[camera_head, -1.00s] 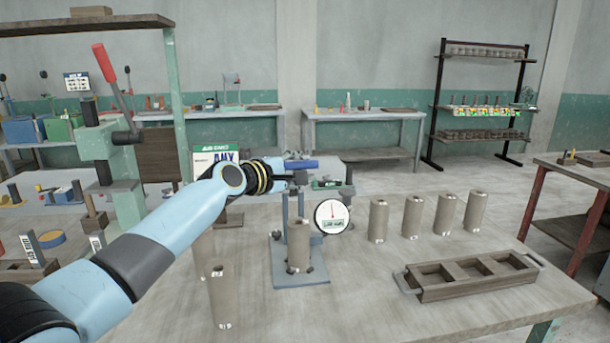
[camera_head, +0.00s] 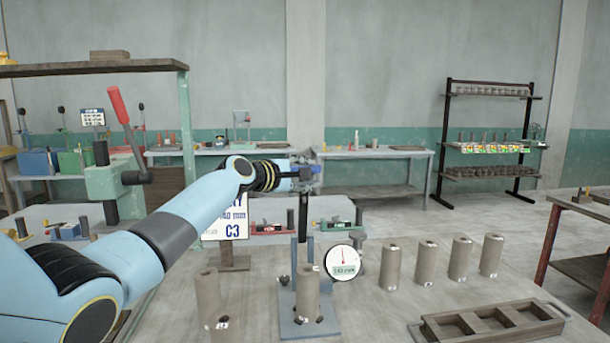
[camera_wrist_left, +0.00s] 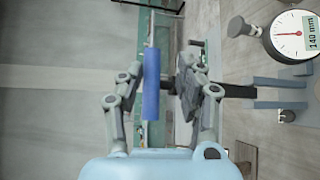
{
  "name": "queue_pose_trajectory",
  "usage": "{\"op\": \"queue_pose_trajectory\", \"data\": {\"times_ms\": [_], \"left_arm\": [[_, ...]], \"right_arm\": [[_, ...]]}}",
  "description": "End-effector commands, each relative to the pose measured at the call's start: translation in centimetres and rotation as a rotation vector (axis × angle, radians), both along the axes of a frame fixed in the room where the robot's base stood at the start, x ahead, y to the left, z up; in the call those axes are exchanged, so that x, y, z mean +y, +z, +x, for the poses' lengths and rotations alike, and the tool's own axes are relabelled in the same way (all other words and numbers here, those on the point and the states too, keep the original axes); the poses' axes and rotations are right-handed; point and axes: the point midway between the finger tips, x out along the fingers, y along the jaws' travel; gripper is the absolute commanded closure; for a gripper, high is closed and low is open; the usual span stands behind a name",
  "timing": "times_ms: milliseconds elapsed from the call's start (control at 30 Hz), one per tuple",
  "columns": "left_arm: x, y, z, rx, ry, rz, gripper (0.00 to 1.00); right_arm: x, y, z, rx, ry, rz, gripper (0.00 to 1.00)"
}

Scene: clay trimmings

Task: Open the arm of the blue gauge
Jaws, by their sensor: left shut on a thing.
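The blue gauge (camera_head: 325,326) stands on the table with a grey-brown clay cylinder (camera_head: 308,292) upright on its base. Its round white dial (camera_head: 342,258) faces me; in the wrist view the dial (camera_wrist_left: 296,32) seems to read about 140 mm. The gauge's dark arm (camera_wrist_left: 238,90) runs in line with the two blue posts (camera_wrist_left: 280,83), so it stands up from them. My left gripper (camera_head: 306,174) is high above the posts, shut at the arm's upper end, with a blue bar (camera_wrist_left: 151,85) between its fingers. The exact contact is partly hidden. My right gripper is not in view.
Several clay cylinders (camera_head: 426,262) stand right of the gauge, and one (camera_head: 208,298) stands to its left. A wooden tray (camera_head: 425,330) lies at front right. A C3 sign (camera_head: 226,222) stands behind my left arm. A lever press (camera_head: 118,180) is at left.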

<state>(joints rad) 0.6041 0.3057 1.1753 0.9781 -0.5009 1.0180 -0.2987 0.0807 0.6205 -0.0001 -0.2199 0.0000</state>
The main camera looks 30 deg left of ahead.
Motion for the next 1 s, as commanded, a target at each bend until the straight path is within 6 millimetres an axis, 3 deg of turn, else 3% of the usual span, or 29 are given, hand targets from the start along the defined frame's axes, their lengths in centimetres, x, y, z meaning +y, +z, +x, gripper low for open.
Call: {"op": "queue_pose_trajectory", "data": {"times_ms": [367, 400, 433, 800, 1000], "left_arm": [[0.5, 0.9, 0.2, -0.017, 0.01, 0.011, 1.0], [0.6, 0.9, 0.2, -0.017, 0.01, 0.011, 0.59], [0.6, 0.9, 0.2, -0.018, 0.011, 0.011, 0.56], [0.6, 0.7, 0.0, -0.015, 0.011, 0.011, 0.56], [0.9, 1.0, -2.2, -0.016, 0.009, 0.014, 0.56]], "right_arm": [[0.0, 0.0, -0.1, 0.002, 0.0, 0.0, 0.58], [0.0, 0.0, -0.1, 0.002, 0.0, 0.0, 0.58], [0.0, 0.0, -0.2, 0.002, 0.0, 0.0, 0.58], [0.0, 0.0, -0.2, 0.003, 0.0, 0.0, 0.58], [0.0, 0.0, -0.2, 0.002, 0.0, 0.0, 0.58]]}}
